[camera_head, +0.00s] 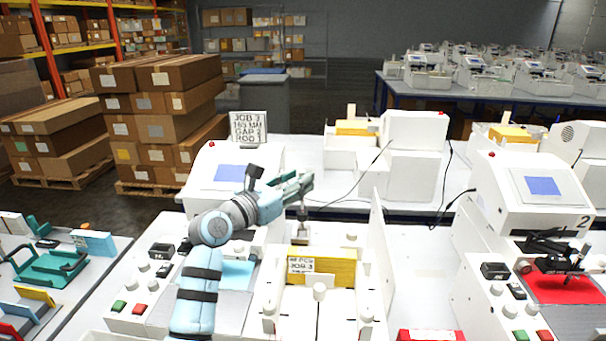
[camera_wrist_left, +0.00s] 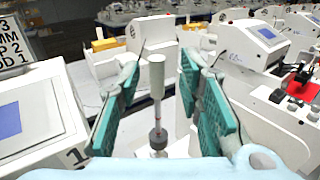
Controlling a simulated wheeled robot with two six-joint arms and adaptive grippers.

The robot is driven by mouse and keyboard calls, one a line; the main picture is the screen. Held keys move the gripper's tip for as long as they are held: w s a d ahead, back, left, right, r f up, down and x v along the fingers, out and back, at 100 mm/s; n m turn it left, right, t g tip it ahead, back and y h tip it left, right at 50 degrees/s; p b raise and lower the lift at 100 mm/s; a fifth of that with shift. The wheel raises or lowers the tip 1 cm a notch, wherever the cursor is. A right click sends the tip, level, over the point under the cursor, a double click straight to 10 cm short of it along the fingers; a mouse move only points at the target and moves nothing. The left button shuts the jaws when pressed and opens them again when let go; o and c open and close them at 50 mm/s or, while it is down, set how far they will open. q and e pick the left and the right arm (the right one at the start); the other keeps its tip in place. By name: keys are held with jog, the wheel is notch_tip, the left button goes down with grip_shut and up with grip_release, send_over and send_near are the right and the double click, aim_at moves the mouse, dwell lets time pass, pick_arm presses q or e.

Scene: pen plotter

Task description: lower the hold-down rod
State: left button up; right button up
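The hold-down rod (camera_wrist_left: 157,85) is an upright post with a pale cylindrical top and a dark collar low down. In the wrist view it stands between the two teal fingers of my left gripper (camera_wrist_left: 160,100), with a gap visible on each side. In the head view my left gripper (camera_head: 300,188) is open above the work table, and the lower part of the rod (camera_head: 302,226) shows below the fingers. The rod's top is hidden there by the fingers. My right gripper is in neither view.
A plotter with a blue screen (camera_head: 232,173) stands behind my left arm, with a job sign (camera_head: 248,127) on top. A yellow block (camera_head: 340,268) with a card lies in a white fixture in front of the rod. A white upright panel (camera_head: 381,245) stands to the right.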

pick_arm(q)
jog(key=x, duration=0.2)
jog(key=shift+w+f, duration=0.15)
jog(key=shift+w, duration=0.3)
jog(key=shift+s, duration=0.25)
jog(key=shift+c, duration=0.4)
jog(key=shift+w, duration=0.15)
grip_shut()
